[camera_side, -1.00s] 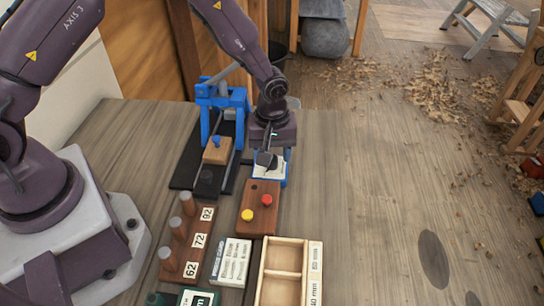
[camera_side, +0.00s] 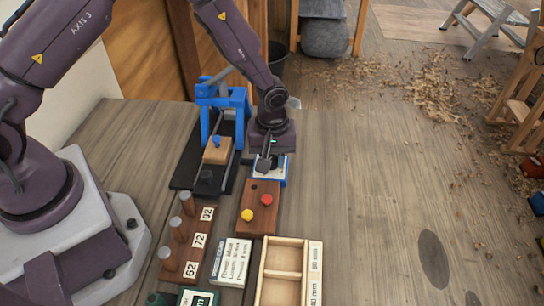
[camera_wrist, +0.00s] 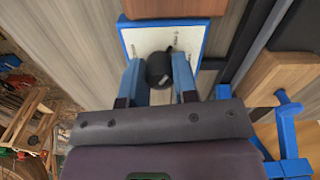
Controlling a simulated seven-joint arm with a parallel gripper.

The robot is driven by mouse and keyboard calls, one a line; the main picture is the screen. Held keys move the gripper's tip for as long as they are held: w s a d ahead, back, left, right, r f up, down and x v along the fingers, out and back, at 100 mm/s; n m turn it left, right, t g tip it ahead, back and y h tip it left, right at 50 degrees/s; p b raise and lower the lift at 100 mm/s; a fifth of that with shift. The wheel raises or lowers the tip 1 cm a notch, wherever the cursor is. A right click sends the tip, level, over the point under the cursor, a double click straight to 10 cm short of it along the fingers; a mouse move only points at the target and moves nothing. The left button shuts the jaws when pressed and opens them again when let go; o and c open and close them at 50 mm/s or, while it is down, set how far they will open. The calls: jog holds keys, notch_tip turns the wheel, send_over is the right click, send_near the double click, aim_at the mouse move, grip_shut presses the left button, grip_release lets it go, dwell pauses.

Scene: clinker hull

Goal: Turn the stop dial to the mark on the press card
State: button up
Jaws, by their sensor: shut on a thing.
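The stop dial is a black knob (camera_wrist: 159,69) on a white plate with small marks, set in a blue-edged base (camera_wrist: 124,40). In the side view, the base (camera_side: 285,178) lies beyond the brown peg board. My gripper (camera_wrist: 158,75) has its two blue fingers on either side of the knob, shut on it. In the side view my gripper (camera_side: 264,164) points down over the dial and hides much of its face. The dial's marks are too small to read. The white press card (camera_side: 232,262) lies at the front; its printed lines are not legible.
A blue press (camera_side: 222,98) with a wooden block (camera_side: 217,151) stands left of the dial. A brown board (camera_side: 258,208) holds red and yellow pegs. A rack with pegs marked 62, 72, 92 (camera_side: 187,240) and a divided wooden tray (camera_side: 284,262) lie nearer. Bench space on the right is clear.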

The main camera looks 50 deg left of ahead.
jog(key=m, duration=0.7)
jog(key=shift+m, duration=0.3)
jog(key=m, duration=0.3)
jog(key=shift+m, duration=0.3)
jog(key=m, duration=0.3)
jog(key=shift+m, duration=0.3)
jog(key=m, duration=0.4)
jog(key=shift+m, duration=2.5)
